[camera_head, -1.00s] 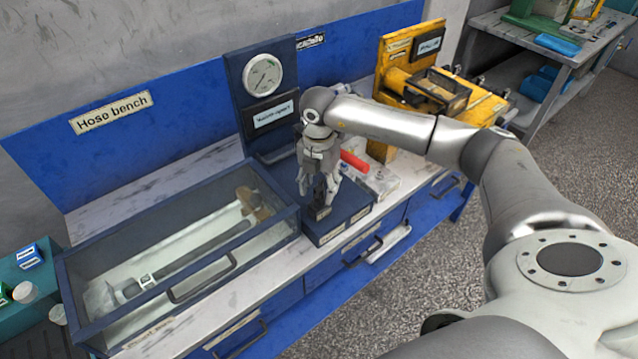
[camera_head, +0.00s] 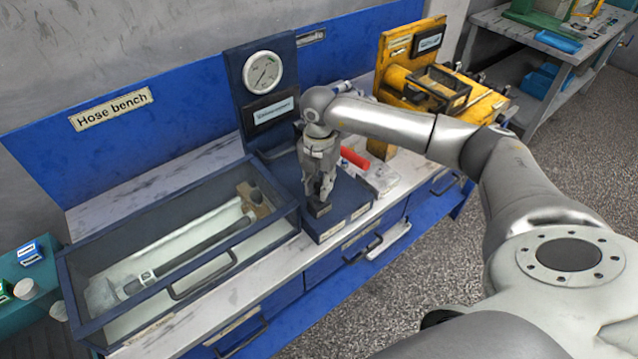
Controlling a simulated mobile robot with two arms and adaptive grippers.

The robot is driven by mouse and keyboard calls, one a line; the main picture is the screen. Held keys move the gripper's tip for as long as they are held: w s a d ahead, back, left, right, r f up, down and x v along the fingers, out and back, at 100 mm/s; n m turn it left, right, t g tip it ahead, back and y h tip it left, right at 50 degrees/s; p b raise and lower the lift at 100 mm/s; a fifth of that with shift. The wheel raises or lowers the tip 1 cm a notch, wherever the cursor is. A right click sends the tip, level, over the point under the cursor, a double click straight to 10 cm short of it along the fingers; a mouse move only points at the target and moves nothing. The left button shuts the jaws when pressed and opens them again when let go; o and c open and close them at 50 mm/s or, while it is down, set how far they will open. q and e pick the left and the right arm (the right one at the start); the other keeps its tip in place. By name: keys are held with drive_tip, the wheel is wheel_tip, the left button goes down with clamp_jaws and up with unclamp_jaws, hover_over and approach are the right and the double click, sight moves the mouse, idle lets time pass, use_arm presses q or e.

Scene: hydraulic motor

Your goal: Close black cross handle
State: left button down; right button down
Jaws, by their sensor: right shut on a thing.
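My right gripper (camera_head: 320,190) points down over the dark blue block (camera_head: 338,222) in front of the gauge panel. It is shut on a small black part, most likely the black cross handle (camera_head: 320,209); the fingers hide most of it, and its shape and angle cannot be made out. The white round gauge (camera_head: 263,72) on the dark blue upright panel stands behind the gripper. My left gripper is not in view.
A clear-topped case (camera_head: 180,250) with a hose inside lies to the left. A red handle (camera_head: 355,159) lies close to the right of the gripper. A yellow machine (camera_head: 440,90) stands further right. Blue drawers (camera_head: 340,262) with handles are below the bench top.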

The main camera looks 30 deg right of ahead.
drive_tip(key=m, duration=0.4)
drive_tip(key=c, duration=2.2)
unclamp_jaws()
drive_tip(key=shift+m, duration=2.1)
drive_tip(key=o, duration=1)
drive_tip(key=shift+o, duration=0.2)
